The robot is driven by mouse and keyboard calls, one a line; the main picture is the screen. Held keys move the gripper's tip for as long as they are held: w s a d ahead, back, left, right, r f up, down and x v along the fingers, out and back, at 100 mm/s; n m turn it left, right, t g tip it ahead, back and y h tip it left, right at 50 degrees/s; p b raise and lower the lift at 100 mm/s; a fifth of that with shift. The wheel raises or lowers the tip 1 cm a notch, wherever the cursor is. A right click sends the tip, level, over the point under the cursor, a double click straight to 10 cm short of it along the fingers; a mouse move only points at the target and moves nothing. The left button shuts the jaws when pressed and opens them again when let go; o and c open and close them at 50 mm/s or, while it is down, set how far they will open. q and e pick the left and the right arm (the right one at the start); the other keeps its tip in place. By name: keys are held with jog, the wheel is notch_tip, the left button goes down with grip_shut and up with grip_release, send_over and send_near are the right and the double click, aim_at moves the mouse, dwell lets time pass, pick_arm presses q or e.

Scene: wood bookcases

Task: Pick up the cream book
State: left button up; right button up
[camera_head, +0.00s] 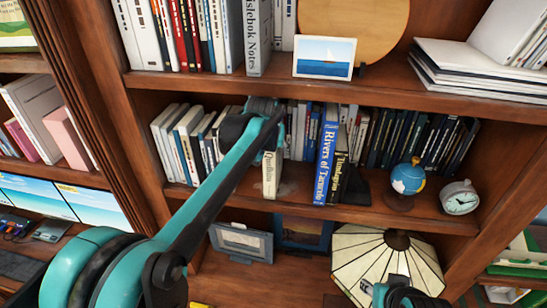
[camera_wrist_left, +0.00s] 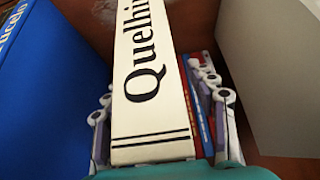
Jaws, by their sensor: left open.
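The cream book (camera_head: 271,178) stands upright on the middle shelf, its spine facing out. In the left wrist view the cream book's spine (camera_wrist_left: 150,75) fills the middle, with large black letters starting "Quel". My left gripper (camera_wrist_left: 163,105) is open, with one finger on each side of the book. I cannot tell whether the fingers touch it. In the head view my left gripper (camera_head: 270,140) is at the book's upper part, and my arm hides some of it. At the bottom right, a piece of my right arm shows, but its fingers cannot be made out.
A blue book (camera_head: 326,155) and a dark book (camera_head: 340,165) stand to the right of the cream book. A row of books (camera_head: 182,145) stands to the left. A lamp (camera_head: 370,250) is below.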

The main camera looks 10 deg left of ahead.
pick_arm(q)
jog(key=shift+s, duration=0.1)
grip_shut()
jog(key=shift+r, duration=0.1)
jog(key=shift+r, duration=0.15)
